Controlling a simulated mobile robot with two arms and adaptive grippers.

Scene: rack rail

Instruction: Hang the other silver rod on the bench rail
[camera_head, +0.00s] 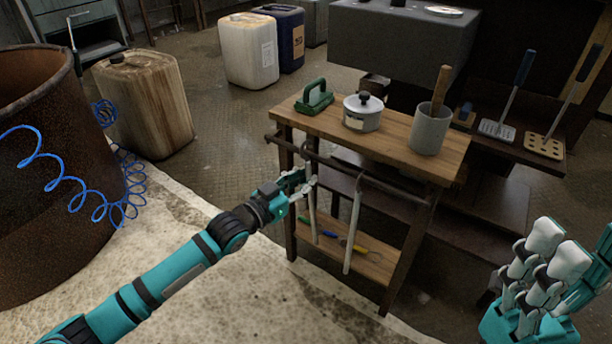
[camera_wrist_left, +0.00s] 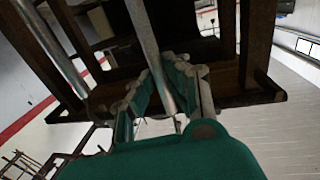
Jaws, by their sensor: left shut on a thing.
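My left gripper (camera_head: 305,184) is shut on a silver rod (camera_head: 312,218) at the left part of the bench rail (camera_head: 345,176). The held rod hangs down nearly upright, and it also shows between the fingers in the left wrist view (camera_wrist_left: 147,35). Whether its top is hooked over the rail is hidden by the gripper and too small to tell. The other silver rod (camera_head: 353,232) hangs from the rail to the right of it and shows at upper left in the left wrist view (camera_wrist_left: 50,42). My right gripper (camera_head: 550,255) is at lower right, away from the bench; its opening is unclear.
A rusty drum (camera_head: 50,190) with blue coiled hose stands left.

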